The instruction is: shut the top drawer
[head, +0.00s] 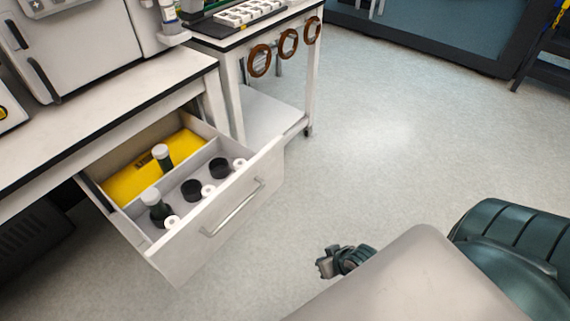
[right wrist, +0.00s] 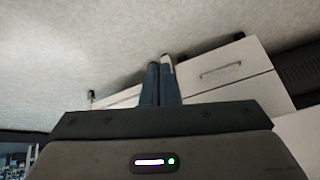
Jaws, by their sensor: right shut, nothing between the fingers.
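The top drawer (head: 218,236) is pulled well out from under the white bench in the head view. Its white front has a bar handle (head: 232,208) and faces the lower right. My right gripper (head: 324,266) is in front of the drawer, to the right of and below the handle, apart from it. In the right wrist view its two dark fingers (right wrist: 160,68) are together with nothing between them. That view also shows a white drawer front with a handle (right wrist: 221,70); I cannot tell which drawer it is. My left gripper is not in view.
The drawer holds a yellow item (head: 130,180), dark bottles (head: 160,212) with pale caps, black round pieces and white rings. A white cart (head: 272,112) with brown rings on its side stands beside the bench. The floor (head: 400,150) right of the drawer is clear.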

